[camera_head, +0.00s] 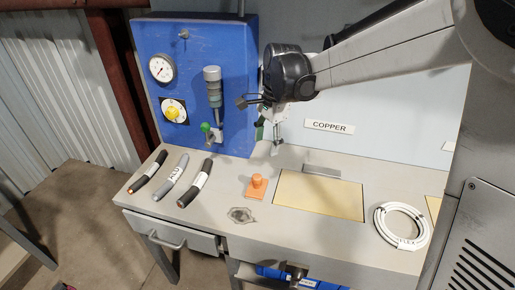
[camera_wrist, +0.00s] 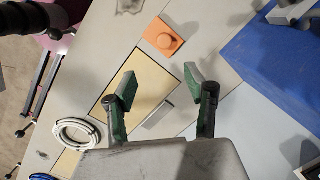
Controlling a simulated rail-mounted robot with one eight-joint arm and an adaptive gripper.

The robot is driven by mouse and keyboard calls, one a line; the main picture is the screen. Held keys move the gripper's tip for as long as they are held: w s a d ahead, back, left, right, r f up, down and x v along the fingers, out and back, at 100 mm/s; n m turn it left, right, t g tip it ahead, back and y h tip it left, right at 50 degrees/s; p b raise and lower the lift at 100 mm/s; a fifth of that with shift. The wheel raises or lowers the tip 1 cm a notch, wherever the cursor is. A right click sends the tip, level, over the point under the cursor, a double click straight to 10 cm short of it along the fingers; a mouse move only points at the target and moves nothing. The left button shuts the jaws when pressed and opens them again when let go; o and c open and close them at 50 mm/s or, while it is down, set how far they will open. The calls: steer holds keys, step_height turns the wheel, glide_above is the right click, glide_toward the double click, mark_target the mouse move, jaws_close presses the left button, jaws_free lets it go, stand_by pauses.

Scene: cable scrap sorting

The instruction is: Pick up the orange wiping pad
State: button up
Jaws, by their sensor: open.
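In the wrist view the pad (camera_wrist: 163,38) lies beyond my fingertips, near the top middle. My gripper (camera_head: 268,137) hangs above the back of the bench, in front of the blue panel's right edge. In the wrist view its two green-padded fingers (camera_wrist: 161,82) are spread wide with nothing between them. The gripper is apart from the pad.
A tan panel (camera_head: 318,194), a grey bar (camera_head: 322,171) and a white cable coil (camera_head: 402,226) lie to the right. A blue gauge panel (camera_head: 203,60) stands behind.

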mark_target(257, 176)
steer(key=shift+m+g, duration=0.3)
steer(key=shift+m, duration=0.1)
steer(key=a+f, duration=0.1)
steer(key=f, duration=0.4)
steer(key=a+f, duration=0.1)
steer(key=f, duration=0.9)
steer(key=shift+w+a+f, duration=0.1)
steer(key=shift+w+a, duration=0.1)
steer(key=shift+a, duration=0.2)
steer(key=shift+c, duration=0.3)
jaws_close()
